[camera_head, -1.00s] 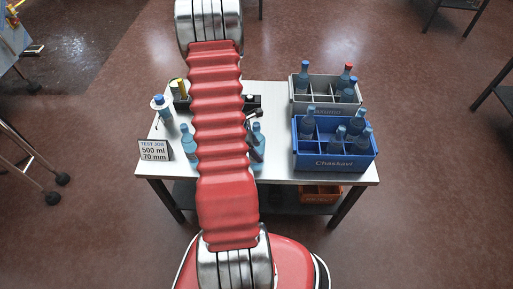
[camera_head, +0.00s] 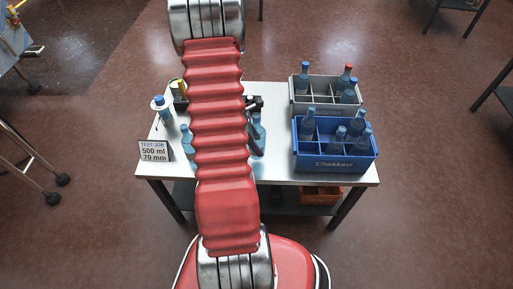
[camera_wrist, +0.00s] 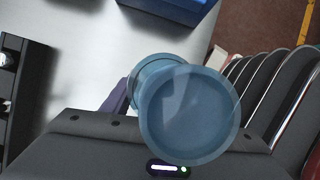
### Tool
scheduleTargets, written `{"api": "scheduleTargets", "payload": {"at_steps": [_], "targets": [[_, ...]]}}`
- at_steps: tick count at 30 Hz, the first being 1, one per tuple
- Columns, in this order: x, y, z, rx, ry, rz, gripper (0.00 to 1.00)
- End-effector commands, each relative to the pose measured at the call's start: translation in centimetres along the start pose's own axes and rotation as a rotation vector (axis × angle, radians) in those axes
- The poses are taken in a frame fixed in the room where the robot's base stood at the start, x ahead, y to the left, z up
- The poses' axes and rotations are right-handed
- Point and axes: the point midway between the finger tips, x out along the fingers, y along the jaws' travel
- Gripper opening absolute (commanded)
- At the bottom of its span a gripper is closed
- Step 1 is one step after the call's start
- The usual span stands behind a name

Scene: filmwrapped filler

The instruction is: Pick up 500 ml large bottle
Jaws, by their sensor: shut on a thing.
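A blue-capped bottle (camera_head: 258,139) is partly hidden behind my red arm, near the table's front middle. My gripper (camera_head: 254,104) shows as dark parts at the arm's right edge and is shut on this bottle. I cannot tell whether its base touches the table. Another blue bottle (camera_head: 187,142) stands to the left of the arm, partly covered. The sign (camera_head: 154,150) reads "TEST JOB 500 ml 70 mm".
A blue crate (camera_head: 335,163) and a grey crate (camera_head: 318,109) with bottles stand on the right of the white table (camera_head: 285,172). An orange crate (camera_head: 320,195) sits on the lower shelf.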

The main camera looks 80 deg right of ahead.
Motion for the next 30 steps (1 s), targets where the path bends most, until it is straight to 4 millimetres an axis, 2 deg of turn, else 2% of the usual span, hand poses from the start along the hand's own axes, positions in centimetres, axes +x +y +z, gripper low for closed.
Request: {"api": "scheduleTargets", "payload": {"at_steps": [6,12,30], "targets": [[-3.2,0.1,1.3,0.001,0.001,0.003,0.31],[-4.7,0.0,1.9,0.001,0.001,0.001,0.31],[-4.9,0.0,2.0,0.0,0.001,0.0,0.31]]}}
